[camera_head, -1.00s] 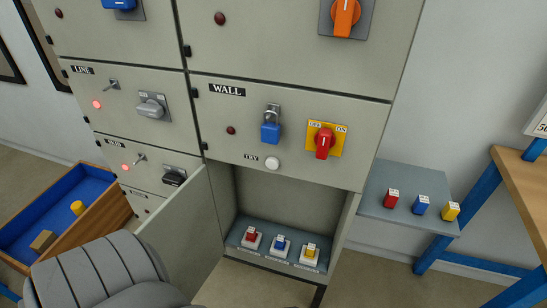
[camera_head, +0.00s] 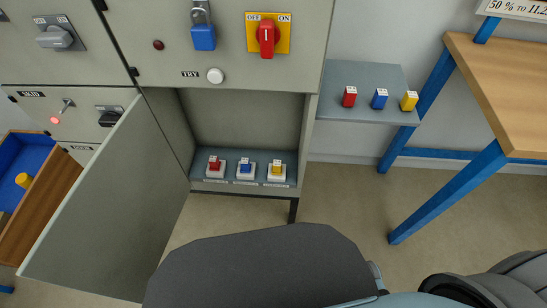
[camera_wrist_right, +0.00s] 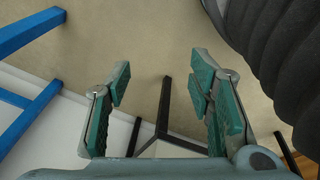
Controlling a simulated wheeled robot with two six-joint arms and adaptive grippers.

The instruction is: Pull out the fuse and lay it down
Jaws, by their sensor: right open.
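In the head view three fuses stand in white holders on the floor of the open compartment: a red fuse (camera_head: 214,164), a blue fuse (camera_head: 245,168) and a yellow fuse (camera_head: 277,169). On the grey side shelf (camera_head: 345,109) stand three more blocks: red (camera_head: 349,96), blue (camera_head: 380,98) and yellow (camera_head: 409,100). My right gripper (camera_wrist_right: 160,105) is open and empty in the wrist view, with floor and a dark metal leg beyond its fingers. Neither gripper's fingers show in the head view; parts of my arm fill its bottom.
The compartment door (camera_head: 110,205) hangs open to the left. A blue padlock (camera_head: 203,37) and a red switch (camera_head: 266,36) are on the panel above. A wooden table (camera_head: 510,80) with blue legs stands right. A blue-lined wooden box (camera_head: 35,190) is far left.

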